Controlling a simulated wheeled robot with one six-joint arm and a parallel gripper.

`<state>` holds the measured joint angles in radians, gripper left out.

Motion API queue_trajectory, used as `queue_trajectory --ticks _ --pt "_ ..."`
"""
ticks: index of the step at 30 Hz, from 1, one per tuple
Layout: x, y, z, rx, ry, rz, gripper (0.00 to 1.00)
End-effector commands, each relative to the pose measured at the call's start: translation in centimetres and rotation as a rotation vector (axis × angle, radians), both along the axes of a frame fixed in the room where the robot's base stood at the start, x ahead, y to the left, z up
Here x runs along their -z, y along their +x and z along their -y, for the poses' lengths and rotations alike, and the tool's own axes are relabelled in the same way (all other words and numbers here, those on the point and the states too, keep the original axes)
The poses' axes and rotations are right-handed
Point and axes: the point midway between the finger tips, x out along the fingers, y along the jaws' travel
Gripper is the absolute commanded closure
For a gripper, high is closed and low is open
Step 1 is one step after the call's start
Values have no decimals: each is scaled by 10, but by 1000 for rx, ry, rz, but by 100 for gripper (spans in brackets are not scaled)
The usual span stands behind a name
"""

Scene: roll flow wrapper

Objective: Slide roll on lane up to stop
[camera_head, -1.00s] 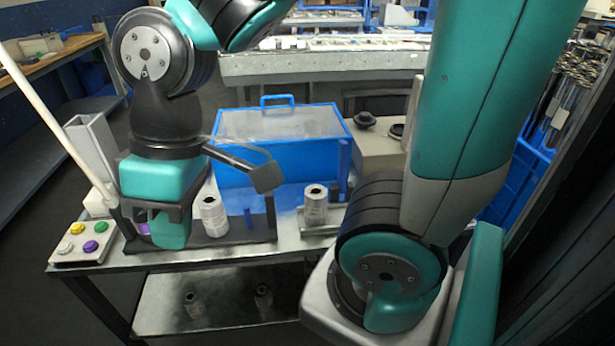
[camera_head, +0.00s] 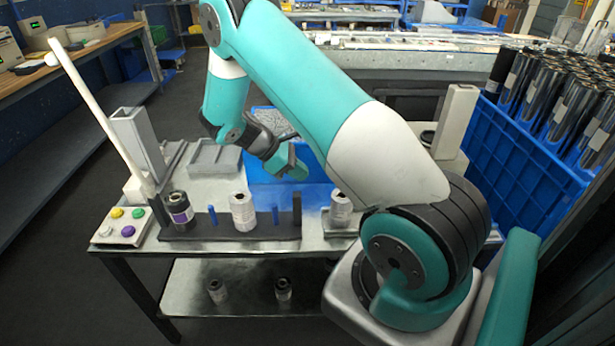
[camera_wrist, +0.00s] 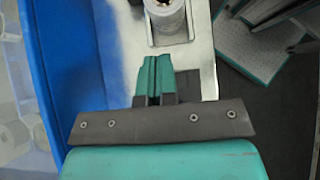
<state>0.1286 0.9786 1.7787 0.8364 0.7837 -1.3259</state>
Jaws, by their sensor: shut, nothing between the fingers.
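A dark lane tray (camera_head: 225,231) lies along the table's front. A black roll with a purple label (camera_head: 179,210) stands upright at its left end. A white roll (camera_head: 243,212) stands upright further right on it, between two blue pegs (camera_head: 212,215). A dark upright plate (camera_head: 297,213) closes the tray's right end; I cannot tell whether it is the stop. Another white roll (camera_head: 340,208) stands right of the tray on a small stand. My gripper (camera_head: 290,163) is shut and empty above and behind the tray. In the wrist view its fingers (camera_wrist: 155,70) point toward a white roll (camera_wrist: 168,18).
A blue box (camera_head: 312,195) stands behind the tray, partly hidden by my arm. A button panel (camera_head: 121,228) and a leaning white pole (camera_head: 100,125) are at the left. A blue crate of dark rolls (camera_head: 535,150) stands at the right. A grey tray (camera_head: 214,157) lies behind the lane.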

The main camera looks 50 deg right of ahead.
Motion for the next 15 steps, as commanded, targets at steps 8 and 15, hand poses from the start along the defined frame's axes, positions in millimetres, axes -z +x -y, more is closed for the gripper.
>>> queue_trajectory --ticks 8,15 --pt "34 -29 23 2 2 -1 100" --pt "56 -44 36 1 2 1 100"
